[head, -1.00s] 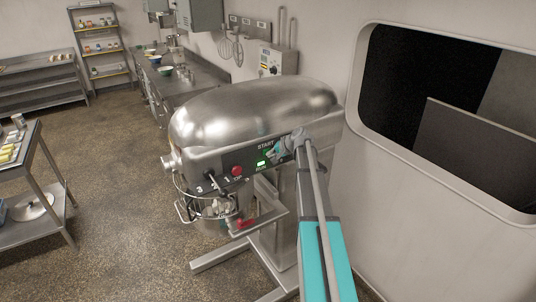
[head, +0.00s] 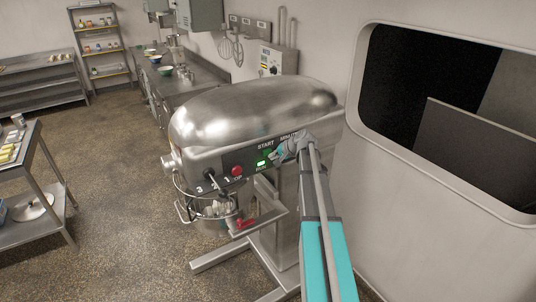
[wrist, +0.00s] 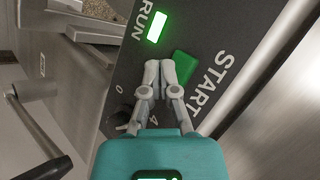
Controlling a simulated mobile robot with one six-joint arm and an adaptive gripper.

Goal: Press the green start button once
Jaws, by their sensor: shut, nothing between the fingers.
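The green start button (wrist: 186,66) is a square button beside the word START on the mixer's dark control panel (wrist: 125,75). In the head view the start button (head: 267,153) shows small under its label. My gripper (wrist: 160,66) is shut and empty, its fingertips together beside the button's edge in the wrist view. I cannot tell whether they touch the button or panel. In the head view my gripper (head: 280,154) is just right of the button. The RUN lamp (wrist: 157,27) glows bright green; it also shows in the head view (head: 262,164).
The steel mixer (head: 250,112) stands by the wall. A red stop button (head: 237,170) and a speed lever (head: 211,178) are left on its panel. The bowl (head: 212,208) hangs below. A window (head: 365,75) is at right. Open floor (head: 125,225) lies left.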

